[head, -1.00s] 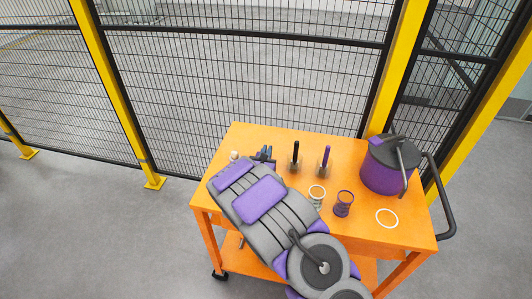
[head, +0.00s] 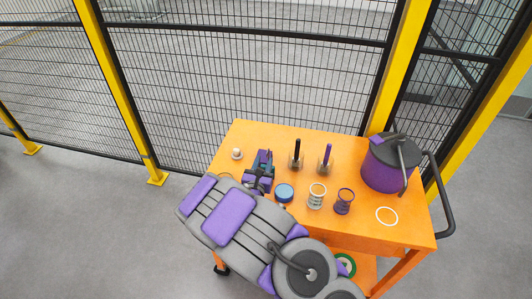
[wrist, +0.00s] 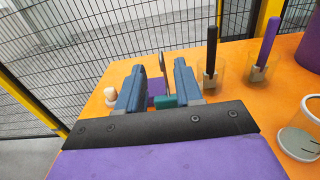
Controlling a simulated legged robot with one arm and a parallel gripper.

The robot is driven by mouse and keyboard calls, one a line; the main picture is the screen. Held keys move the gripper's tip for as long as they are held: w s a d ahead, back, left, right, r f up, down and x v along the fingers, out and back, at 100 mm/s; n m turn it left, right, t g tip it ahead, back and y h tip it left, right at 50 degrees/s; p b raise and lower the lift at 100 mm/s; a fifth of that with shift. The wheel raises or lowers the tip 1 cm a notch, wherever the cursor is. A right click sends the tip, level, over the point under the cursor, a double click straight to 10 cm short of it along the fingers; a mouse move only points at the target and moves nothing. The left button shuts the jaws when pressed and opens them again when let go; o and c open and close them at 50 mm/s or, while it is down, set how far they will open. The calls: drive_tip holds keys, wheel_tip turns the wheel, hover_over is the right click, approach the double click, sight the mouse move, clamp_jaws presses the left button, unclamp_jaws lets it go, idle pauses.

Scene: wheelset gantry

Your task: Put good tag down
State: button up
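My gripper (head: 262,165) is over the back left part of the orange cart top. In the wrist view its two blue fingers (wrist: 160,75) stand apart with a clear gap. A teal piece (wrist: 168,101) and a purple piece (wrist: 157,87) show low in that gap, with a thin grey upright piece (wrist: 162,64) behind them. I cannot tell which of these is the good tag, or whether any touches a finger. The head view shows teal and purple at the gripper too, too small to tell apart.
On the orange cart (head: 345,160) are a white knob (head: 237,154), black and purple upright pens in holders (head: 297,158), a blue-topped round thing (head: 284,192), two cups (head: 344,201), a white ring (head: 387,216) and a purple canister (head: 388,165). A mesh fence stands behind.

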drive_tip(key=shift+v, duration=2.25)
drive_tip(key=shift+d, duration=0.1)
